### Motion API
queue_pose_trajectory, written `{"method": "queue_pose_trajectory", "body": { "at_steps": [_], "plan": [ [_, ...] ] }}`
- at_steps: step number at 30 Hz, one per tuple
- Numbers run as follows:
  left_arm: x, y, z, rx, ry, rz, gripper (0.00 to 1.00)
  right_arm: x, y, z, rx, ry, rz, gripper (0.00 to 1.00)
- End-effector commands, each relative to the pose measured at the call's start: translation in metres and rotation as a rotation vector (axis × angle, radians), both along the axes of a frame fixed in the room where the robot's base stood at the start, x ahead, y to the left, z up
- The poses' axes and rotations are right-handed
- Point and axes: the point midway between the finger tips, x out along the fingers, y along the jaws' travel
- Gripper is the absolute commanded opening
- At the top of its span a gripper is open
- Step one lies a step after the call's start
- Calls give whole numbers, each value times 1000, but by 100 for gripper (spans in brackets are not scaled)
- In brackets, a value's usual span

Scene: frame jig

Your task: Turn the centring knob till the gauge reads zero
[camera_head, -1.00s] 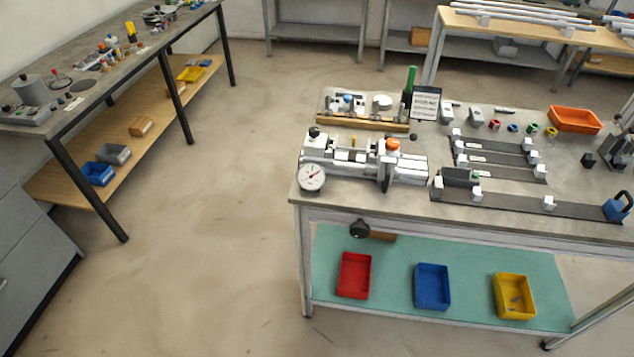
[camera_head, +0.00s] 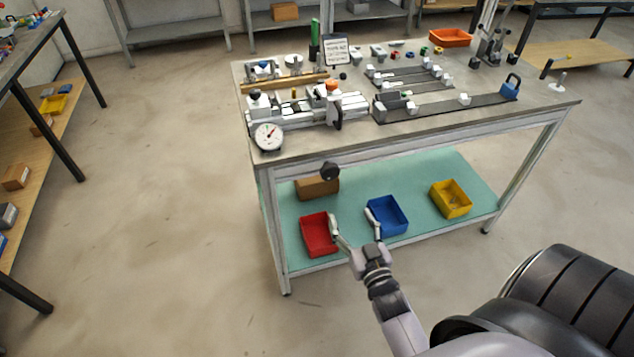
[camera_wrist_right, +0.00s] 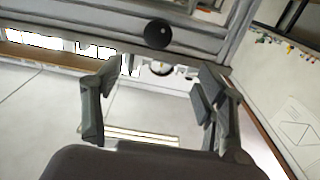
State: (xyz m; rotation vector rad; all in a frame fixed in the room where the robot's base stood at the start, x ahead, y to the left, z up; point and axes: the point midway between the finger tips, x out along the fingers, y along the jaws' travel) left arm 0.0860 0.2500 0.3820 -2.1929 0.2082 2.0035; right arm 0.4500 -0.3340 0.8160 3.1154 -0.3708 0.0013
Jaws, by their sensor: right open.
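The gauge (camera_head: 268,137) is a round white dial at the front left corner of the bench jig (camera_head: 310,110). Its needle shows, but the reading is too small to tell. A round black knob (camera_head: 330,171), probably the centring knob, sticks out below the bench's front edge; it also shows in the right wrist view (camera_wrist_right: 158,34). My right gripper (camera_head: 353,219) is open and empty, in front of the lower shelf and below the knob. In the wrist view, its fingers (camera_wrist_right: 160,76) are spread, with the knob beyond them and apart. My left gripper is out of view.
The lower shelf (camera_head: 350,194) holds a red bin (camera_head: 318,236), a blue bin (camera_head: 388,216), a yellow bin (camera_head: 451,199) and a brown box (camera_head: 316,188). The bench's front edge (camera_head: 420,137) overhangs. Open floor lies to the left.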

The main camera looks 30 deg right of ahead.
Motion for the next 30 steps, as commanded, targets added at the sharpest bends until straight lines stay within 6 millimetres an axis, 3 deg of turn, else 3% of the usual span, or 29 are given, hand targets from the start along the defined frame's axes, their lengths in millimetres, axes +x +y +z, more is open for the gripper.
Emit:
{"method": "queue_pose_trajectory", "body": {
  "at_steps": [5, 9, 21, 30],
  "plan": [
    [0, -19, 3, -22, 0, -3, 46, 23, -5, 4, -3, -7, 1, 66],
    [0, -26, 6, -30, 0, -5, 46, 52, -12, 4, -1, -6, 1, 66],
    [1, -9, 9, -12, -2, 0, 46, 135, -32, 2, -1, -3, 0, 66],
    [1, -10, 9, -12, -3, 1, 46, 165, -39, 1, 0, 0, 1, 66]
  ]
}}
